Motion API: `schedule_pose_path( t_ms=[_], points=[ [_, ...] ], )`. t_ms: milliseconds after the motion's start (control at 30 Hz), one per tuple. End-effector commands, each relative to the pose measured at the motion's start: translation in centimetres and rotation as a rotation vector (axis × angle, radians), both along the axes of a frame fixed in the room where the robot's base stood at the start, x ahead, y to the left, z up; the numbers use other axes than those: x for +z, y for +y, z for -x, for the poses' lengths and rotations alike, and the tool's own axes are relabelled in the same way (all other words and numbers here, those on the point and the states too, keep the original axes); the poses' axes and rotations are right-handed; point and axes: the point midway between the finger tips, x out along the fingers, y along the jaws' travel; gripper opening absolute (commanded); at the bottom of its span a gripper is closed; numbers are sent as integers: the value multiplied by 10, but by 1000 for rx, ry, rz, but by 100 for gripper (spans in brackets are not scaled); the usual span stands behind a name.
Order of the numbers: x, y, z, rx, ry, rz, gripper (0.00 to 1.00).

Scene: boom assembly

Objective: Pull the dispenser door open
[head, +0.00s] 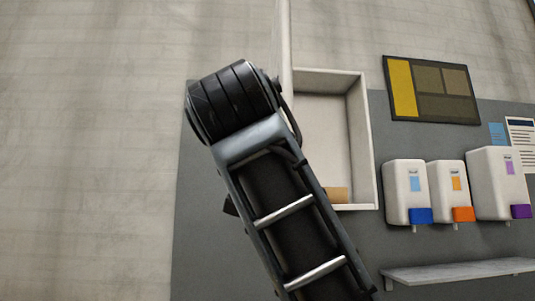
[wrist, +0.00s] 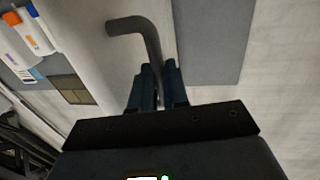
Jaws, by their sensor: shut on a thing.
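The dispenser is a white open-fronted box (head: 327,125) on the wall in the head view. Its door (head: 284,45) is a narrow white panel seen almost edge-on at the box's left side, swung out from the opening. In the wrist view, the grey bent handle (wrist: 147,36) runs down between the two fingers of my gripper (wrist: 157,75), which is shut on it. The pale door surface (wrist: 95,42) lies behind the handle. In the head view my arm hides the gripper and the lower door. A small tan block (head: 337,193) sits on the box's floor.
Several white soap dispensers (head: 406,193) hang on the wall to the right, above a grey shelf (head: 460,271). A dark board with a yellow panel (head: 432,90) is above them. The wall at left is bare.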

Motion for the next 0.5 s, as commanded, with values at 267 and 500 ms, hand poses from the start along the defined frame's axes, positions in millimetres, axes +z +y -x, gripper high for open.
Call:
schedule_pose_path(
  t_ms=[267,500],
  points=[
    [1,-4,-2,-7,-1,-2,0],
    [1,-3,-2,-4,0,-2,36]
  ],
)
